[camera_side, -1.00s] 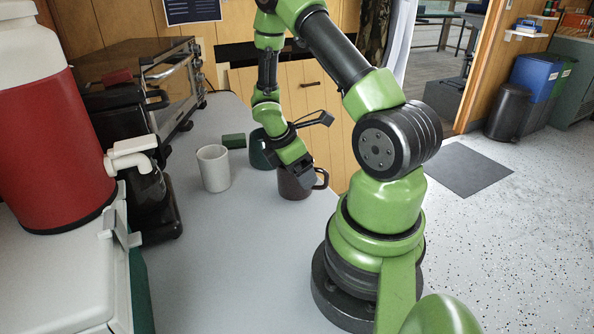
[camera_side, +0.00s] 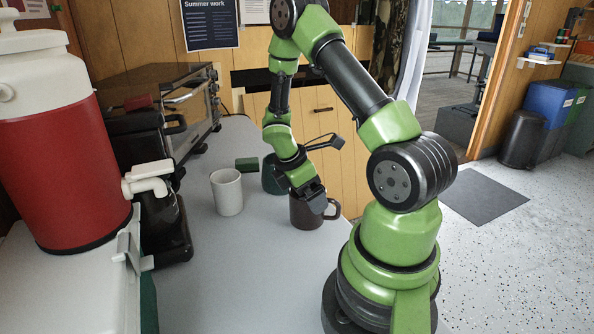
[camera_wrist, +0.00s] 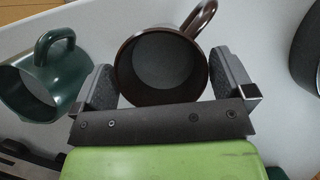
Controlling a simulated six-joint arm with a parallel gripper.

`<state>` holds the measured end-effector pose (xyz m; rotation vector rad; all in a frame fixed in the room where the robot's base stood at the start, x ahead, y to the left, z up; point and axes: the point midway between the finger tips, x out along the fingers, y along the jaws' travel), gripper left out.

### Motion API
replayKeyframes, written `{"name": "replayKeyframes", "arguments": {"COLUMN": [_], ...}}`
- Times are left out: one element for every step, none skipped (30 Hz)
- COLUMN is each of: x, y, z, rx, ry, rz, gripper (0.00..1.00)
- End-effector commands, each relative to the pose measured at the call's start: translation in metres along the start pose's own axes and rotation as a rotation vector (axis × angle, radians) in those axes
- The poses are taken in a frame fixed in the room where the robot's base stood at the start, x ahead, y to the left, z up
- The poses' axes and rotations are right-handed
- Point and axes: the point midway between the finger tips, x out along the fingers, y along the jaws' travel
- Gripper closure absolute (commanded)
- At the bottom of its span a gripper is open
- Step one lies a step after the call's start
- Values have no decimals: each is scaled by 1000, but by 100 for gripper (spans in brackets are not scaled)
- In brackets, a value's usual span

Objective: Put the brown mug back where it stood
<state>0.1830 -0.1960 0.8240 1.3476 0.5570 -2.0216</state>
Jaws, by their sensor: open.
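The brown mug (camera_side: 303,213) stands upright on the grey counter (camera_side: 215,270), near its right edge, with its handle to the right in the side view. My gripper (camera_side: 308,192) is at the mug's rim, pointing down. In the wrist view the brown mug (camera_wrist: 160,66) lies between my two spread fingers, its handle at the upper right. I cannot tell whether either finger touches it. A dark green mug (camera_side: 271,176) stands behind, partly hidden by my arm; it also shows at the left in the wrist view (camera_wrist: 47,82).
A coffee machine (camera_side: 160,205), an oven (camera_side: 180,95) and a red-and-white drink cooler (camera_side: 60,150) line the left side. The front counter is clear.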

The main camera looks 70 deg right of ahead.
Motion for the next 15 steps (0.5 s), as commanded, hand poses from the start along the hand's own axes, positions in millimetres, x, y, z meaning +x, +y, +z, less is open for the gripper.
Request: {"name": "replayKeyframes", "arguments": {"x": [-11,-18,-28,-34,-41,-50,-57,-63,-70,-76,-80,-86,-89,-92,-96], "y": [1,1,2,1,1,1,1,1,1,0,1,1,1,1,0], "z": [0,0,0,0,0,-1,0,0,-1,-1,0,0,0,0,0], "rx": [1,1,2,3,2,1,2,3,1,1,1,1,1,0,0], "ry": [4,4,2,3,5,5,4,4,5,7,5,4,3,3,3], "rz": [6,7,9,9,8,8,9,8,7,5,6,5,4,4,3], "gripper": [0,0,0,0,0,0,0,0,0,0,0,0,0,0,0]}}
